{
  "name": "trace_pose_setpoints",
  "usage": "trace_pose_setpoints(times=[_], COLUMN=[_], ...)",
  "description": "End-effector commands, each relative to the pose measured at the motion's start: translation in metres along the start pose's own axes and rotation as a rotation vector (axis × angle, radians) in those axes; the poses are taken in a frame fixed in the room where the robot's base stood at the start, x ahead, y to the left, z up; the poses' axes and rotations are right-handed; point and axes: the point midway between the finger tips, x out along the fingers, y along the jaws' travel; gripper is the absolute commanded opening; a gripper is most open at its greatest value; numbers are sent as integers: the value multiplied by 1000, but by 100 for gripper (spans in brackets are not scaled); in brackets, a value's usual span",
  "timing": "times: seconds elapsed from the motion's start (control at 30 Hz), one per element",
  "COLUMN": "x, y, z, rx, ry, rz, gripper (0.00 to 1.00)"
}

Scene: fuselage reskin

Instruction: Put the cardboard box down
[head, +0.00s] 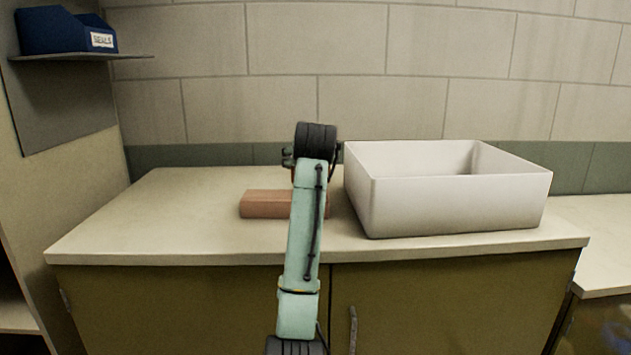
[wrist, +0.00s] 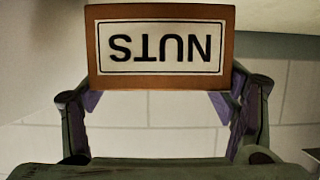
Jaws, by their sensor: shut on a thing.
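In the wrist view a brown cardboard box (wrist: 160,82) with a white label reading NUTS, upside down in the picture, sits between the fingertips of my gripper (wrist: 160,98). My gripper is shut on it. In the head view my arm covers the held box and most of the gripper (head: 314,160); only dark edges show beside the wrist. Whether the held box touches the counter (head: 170,225) cannot be told.
A reddish-brown block (head: 267,204) lies on the counter, partly behind my arm; no label shows on it. A large white open bin (head: 460,205) stands close on the right. The counter's left part is clear. A blue bin (head: 55,30) sits on a shelf.

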Motion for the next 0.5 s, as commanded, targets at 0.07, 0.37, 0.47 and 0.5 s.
trace_pose_setpoints(times=[0.07, 0.37, 0.47, 0.5], x=[2, 16, 19, 19], y=[-1, -1, 0, 0], z=[5, 38, 46, 48], rx=[-1, 0, 0, 0], ry=[5, 4, 6, 7], rz=[0, -1, -1, -1], gripper=[33, 33, 33, 33])
